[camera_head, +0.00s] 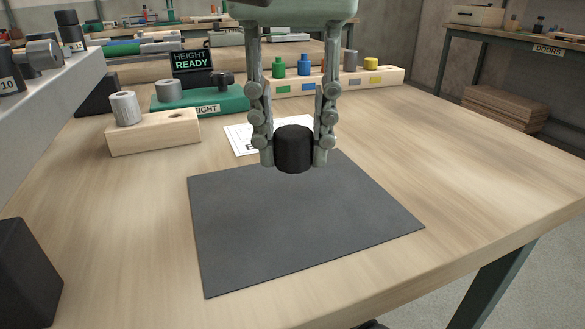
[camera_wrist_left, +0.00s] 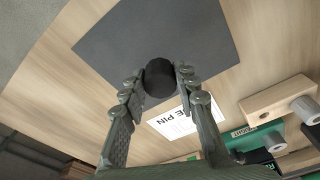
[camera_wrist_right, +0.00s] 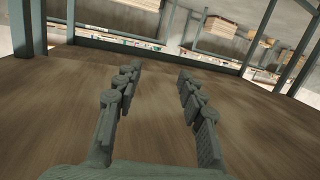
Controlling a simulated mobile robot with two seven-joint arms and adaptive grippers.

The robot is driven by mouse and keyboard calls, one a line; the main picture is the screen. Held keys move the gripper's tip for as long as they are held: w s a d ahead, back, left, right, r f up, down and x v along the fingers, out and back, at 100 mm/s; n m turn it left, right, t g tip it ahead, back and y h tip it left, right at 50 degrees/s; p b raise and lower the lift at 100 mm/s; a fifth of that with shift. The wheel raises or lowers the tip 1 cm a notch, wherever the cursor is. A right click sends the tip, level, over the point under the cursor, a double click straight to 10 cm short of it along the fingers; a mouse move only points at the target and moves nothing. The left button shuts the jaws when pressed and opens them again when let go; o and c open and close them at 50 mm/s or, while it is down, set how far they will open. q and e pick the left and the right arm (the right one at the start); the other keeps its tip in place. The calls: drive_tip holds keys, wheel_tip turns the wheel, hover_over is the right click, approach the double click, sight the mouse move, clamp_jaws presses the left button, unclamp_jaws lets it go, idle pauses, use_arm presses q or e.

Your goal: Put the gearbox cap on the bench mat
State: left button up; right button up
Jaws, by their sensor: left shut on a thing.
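The gearbox cap (camera_head: 294,150) is a short black cylinder. My left gripper (camera_head: 293,155) is shut on it from both sides, with the fingers pointing down. The cap also shows between the fingertips in the left wrist view (camera_wrist_left: 159,78). The bench mat (camera_head: 300,230) is a flat dark grey sheet on the wooden bench. In the head view the cap appears over the mat's far edge; whether it touches anything below is hard to tell. My right gripper (camera_wrist_right: 160,85) is open and empty in the right wrist view, facing a brown floor; it is not in the head view.
A printed sheet (camera_head: 240,139) lies behind the mat. A wooden block with a metal cylinder (camera_head: 126,108) and a green height gauge (camera_head: 200,98) stand at the back left. A wooden rack (camera_head: 330,83) holds coloured pieces behind. The mat and bench right of it are clear.

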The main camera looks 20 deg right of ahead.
sight(293, 198)
use_arm(q)
wheel_tip(293, 198, down, 4)
drive_tip(key=shift+r, duration=0.2)
drive_tip(key=shift+f, duration=0.1)
use_arm(e)
drive_tip(key=r, duration=0.1)
drive_tip(key=a+r+t, duration=0.1)
drive_tip(key=r, duration=0.1)
drive_tip(key=shift+a+y, duration=0.25)
drive_tip(key=shift+y, duration=0.05)
use_arm(q)
drive_tip(key=shift+b, duration=0.3)
drive_tip(key=shift+f, duration=0.15)
use_arm(e)
drive_tip(key=shift+a+r+t, duration=0.15)
drive_tip(key=shift+r+t, duration=0.15)
drive_tip(key=shift+r, duration=0.05)
use_arm(q)
drive_tip(key=o, duration=0.8)
use_arm(e)
drive_tip(key=shift+r+y, duration=0.15)
drive_tip(key=shift+y, duration=0.15)
